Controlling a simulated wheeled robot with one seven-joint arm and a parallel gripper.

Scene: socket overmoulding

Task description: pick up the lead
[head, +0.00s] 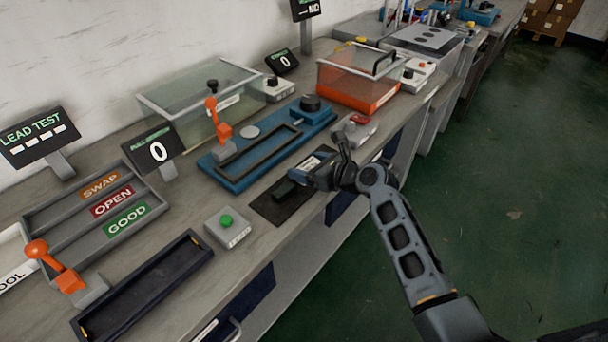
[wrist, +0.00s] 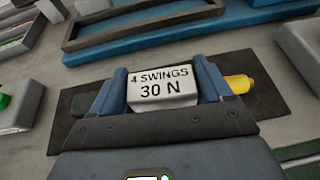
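The lead seems to lie on a dark mat (wrist: 270,98). A yellow end (wrist: 239,84) shows right of my fingers in the wrist view, and a dark block (wrist: 84,103) shows to the left. A white label block (wrist: 163,86) reading "4 SWINGS 30 N" fills the space between my two blue fingers. My gripper (head: 308,174) is low over the mat in the head view, and its fingers (wrist: 162,90) stand apart on either side of the label. Whether they press on it is unclear. My gripper hides the middle of the lead.
A blue fixture (head: 236,176) with an orange lever stands just behind the mat. A green-button box (head: 228,228) and a dark tray (head: 150,290) are to the left. A red-button box (head: 357,128) is behind my arm. The bench's front edge is close.

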